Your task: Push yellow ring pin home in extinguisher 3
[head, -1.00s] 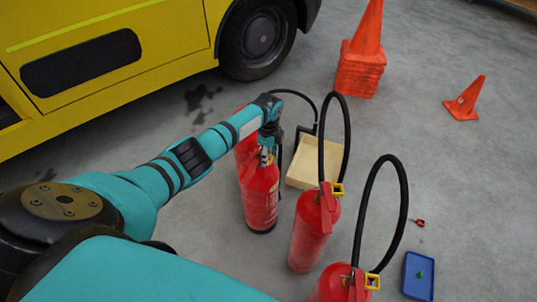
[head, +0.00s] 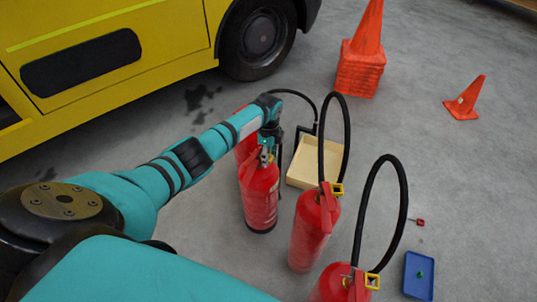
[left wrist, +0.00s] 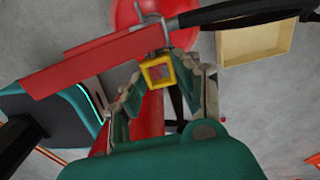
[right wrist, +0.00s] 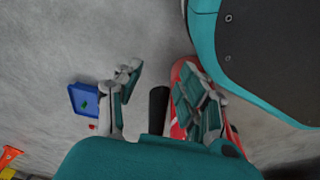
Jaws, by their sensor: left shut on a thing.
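My left gripper (head: 267,150) is at the head of a red extinguisher (head: 260,195). In the left wrist view, the fingers of that gripper (left wrist: 160,82) are shut on a yellow square ring (left wrist: 158,73), just beside a red lever (left wrist: 100,60). The shank of the pin and its hole are hidden, so I cannot tell how deep it sits. My right gripper (right wrist: 158,84) shows only in its wrist view, with its fingers wide apart and a black tube between them in the picture. I see no number on the extinguishers.
Two nearer extinguishers (head: 305,245) (head: 333,284) carry yellow rings (head: 337,189) (head: 372,282) and tall looping hoses. Another extinguisher stands behind mine. A tan tray (head: 327,150), a blue tray (head: 418,290), a small red piece (head: 417,221) and orange cones (head: 465,98) are on the floor.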

